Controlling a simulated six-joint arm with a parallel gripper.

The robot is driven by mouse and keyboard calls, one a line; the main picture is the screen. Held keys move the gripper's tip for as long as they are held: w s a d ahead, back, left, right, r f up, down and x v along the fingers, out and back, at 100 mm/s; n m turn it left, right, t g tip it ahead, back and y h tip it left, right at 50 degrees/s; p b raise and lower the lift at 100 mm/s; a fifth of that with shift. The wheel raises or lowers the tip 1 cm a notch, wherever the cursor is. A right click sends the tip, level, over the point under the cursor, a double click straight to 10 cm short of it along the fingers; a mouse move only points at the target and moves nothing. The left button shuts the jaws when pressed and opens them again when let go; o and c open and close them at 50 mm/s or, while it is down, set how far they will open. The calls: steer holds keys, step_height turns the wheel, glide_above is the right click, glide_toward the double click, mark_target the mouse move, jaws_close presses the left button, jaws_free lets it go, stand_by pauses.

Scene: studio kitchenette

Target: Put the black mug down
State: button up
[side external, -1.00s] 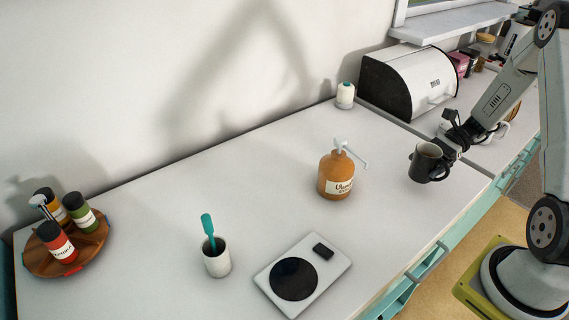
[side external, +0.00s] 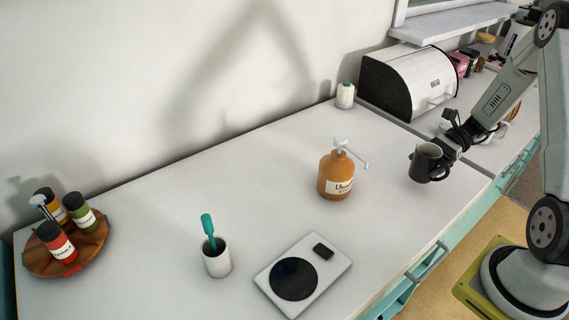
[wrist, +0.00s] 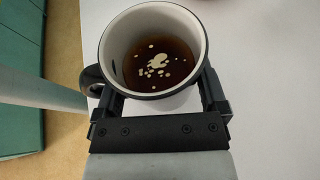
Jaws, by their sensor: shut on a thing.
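The black mug (side external: 427,164) is upright at the right of the counter in the side view. In the wrist view the mug (wrist: 112,52) has a pale inside and holds brown liquid with light flecks on it. Its handle is at the left in the wrist view. My gripper (side external: 446,157) is shut on the mug, with one finger on each side of its body; in the wrist view the gripper (wrist: 160,100) sits just below the rim. I cannot tell whether the mug's base touches the counter.
The white counter (side external: 270,195) holds an orange pump bottle (side external: 336,177) left of the mug. A scale (side external: 325,272), a white cup (side external: 217,262) with a teal utensil, and a wooden tray (side external: 98,241) of jars lie further left.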

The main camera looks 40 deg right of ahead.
steer(key=shift+r, duration=0.15)
step_height(320, 180, up, 17)
steer(key=w+a+n+g, duration=0.2)
steer(key=w+a, duration=0.1)
steer(key=a, duration=0.8)
steer(key=w+a+n+g, duration=0.1)
steer(key=w+a+g, duration=0.15)
steer(key=a, duration=0.95)
steer(key=s+a+n+g, duration=0.1)
steer(key=s+a, duration=0.2)
steer(key=a, duration=0.7)
steer(key=s+a+n+g, duration=0.1)
steer(key=s+a+n, duration=0.15)
steer(key=a, duration=0.65)
step_height(320, 180, down, 11)
steer(key=shift+s+r+m, duration=0.2)
steer(key=shift+s+m, duration=0.15)
steer(key=shift+m, duration=0.1)
steer(key=shift+d, duration=0.1)
steer(key=shift+f, duration=2.25)
